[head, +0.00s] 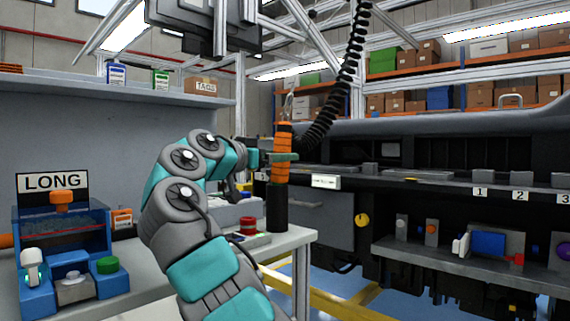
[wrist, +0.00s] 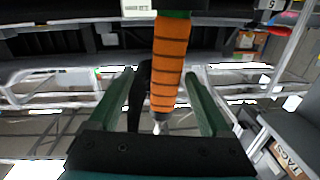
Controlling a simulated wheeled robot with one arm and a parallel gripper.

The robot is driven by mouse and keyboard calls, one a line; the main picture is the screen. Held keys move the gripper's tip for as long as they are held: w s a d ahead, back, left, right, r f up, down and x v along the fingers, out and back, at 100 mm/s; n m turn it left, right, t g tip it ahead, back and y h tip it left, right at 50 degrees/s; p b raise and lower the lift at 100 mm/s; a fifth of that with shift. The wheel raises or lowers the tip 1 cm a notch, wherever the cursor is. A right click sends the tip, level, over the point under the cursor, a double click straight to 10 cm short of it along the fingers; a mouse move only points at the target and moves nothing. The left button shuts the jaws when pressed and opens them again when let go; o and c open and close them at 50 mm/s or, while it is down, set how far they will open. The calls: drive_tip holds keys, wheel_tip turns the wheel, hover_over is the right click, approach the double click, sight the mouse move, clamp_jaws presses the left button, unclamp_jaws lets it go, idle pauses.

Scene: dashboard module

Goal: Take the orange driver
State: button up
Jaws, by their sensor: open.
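The orange driver (head: 282,154) hangs upright from a black coiled cord in the head view, with an orange ribbed upper body and a black lower part. In the wrist view, the orange driver (wrist: 169,62) lies between the two green fingers. My gripper (head: 280,157) is at the orange section, with a finger across its front. In the wrist view, my gripper (wrist: 163,82) is open, with a visible gap on each side of the driver. Part of the far finger is hidden behind the driver in the head view.
A workbench (head: 308,236) stands below and left, with a red-topped item (head: 249,226) near its edge. A blue box device (head: 62,225) under a LONG sign (head: 52,182) is at left. The dashboard module (head: 470,183) fills the right side. The coiled cord (head: 345,75) runs overhead.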

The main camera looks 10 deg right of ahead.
drive_tip(key=p+x, duration=0.1)
drive_tip(key=x, duration=0.5)
drive_tip(key=shift+w+a+f, duration=0.15)
drive_tip(key=shift+w+a, duration=0.1)
drive_tip(key=shift+w, duration=0.05)
clamp_jaws()
idle(0.4)
idle(0.7)
